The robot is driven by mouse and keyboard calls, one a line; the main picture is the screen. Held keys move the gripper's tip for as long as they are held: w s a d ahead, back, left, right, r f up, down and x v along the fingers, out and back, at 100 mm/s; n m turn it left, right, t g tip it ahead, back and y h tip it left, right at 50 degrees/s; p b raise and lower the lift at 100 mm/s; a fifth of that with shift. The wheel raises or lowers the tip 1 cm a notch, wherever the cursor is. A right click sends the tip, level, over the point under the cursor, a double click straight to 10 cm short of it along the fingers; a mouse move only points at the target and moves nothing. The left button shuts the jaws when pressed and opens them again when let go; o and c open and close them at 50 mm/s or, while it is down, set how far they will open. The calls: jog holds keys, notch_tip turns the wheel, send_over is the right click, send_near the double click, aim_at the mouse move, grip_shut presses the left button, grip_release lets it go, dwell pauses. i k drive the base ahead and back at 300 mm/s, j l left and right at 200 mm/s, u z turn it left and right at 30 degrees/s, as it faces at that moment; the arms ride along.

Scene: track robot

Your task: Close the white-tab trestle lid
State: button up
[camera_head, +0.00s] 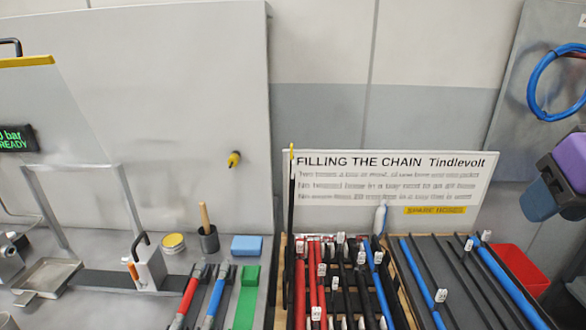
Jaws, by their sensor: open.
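I cannot make out a lid with a white tab for certain. A wooden-edged hose rack (400,300) stands at the lower right. Its left bay holds several red, black and blue hoses (312,285) with small white tags. Its right bay shows blue hoses (505,275) and black lengths, also with white tags. Both bays show their contents uncovered from above. The bottom of the rack is cut off by the frame. My gripper cannot be identified in this view.
A sign (390,180) stands behind the rack. A purple and dark blue object (565,175) juts in at the right edge; I cannot tell what it is. A red bin (522,268) sits beside the rack. Left are a metal tray (47,276), blue block (246,246) and red- and blue-handled tools.

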aim_at(292, 189)
jog(key=i+j, duration=0.1)
jog(key=j, duration=0.55)
jog(key=i+j, duration=0.1)
jog(key=j, duration=0.5)
